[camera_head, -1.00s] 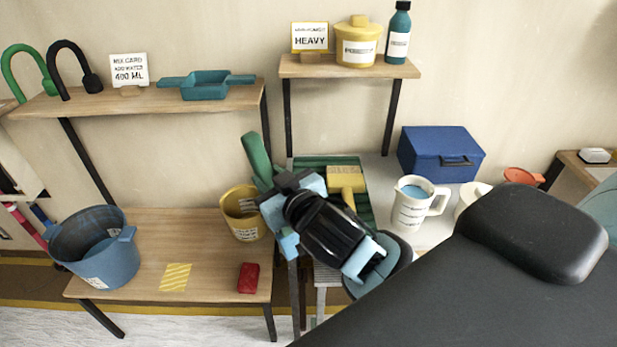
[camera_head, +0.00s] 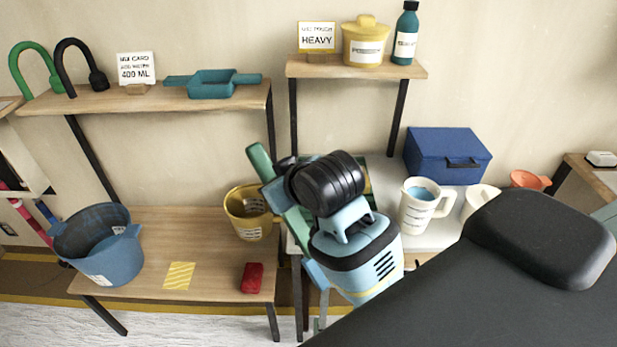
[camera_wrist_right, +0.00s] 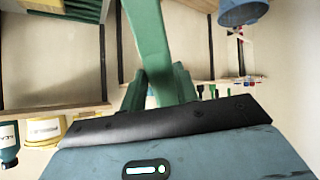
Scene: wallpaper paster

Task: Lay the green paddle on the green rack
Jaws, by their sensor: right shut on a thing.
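My right gripper (camera_head: 280,192) is shut on the green paddle (camera_head: 261,160), above the front left of the white bench. In the right wrist view the paddle (camera_wrist_right: 148,40) runs up and away from between the fingers (camera_wrist_right: 160,90). In the head view one end sticks up past the gripper, tilted, and a green part shows below it. The green rack (camera_head: 367,178) lies on the bench behind my wrist. Only a sliver of it shows; its striped edge also shows at the top left of the right wrist view (camera_wrist_right: 85,8). My left gripper is out of view.
A yellow pot (camera_head: 247,212) stands just left of the gripper. A measuring jug (camera_head: 418,208) and a blue box (camera_head: 447,155) are right of the rack. A blue bucket (camera_head: 97,245) and a red block (camera_head: 252,278) are on the low wooden table (camera_head: 215,270).

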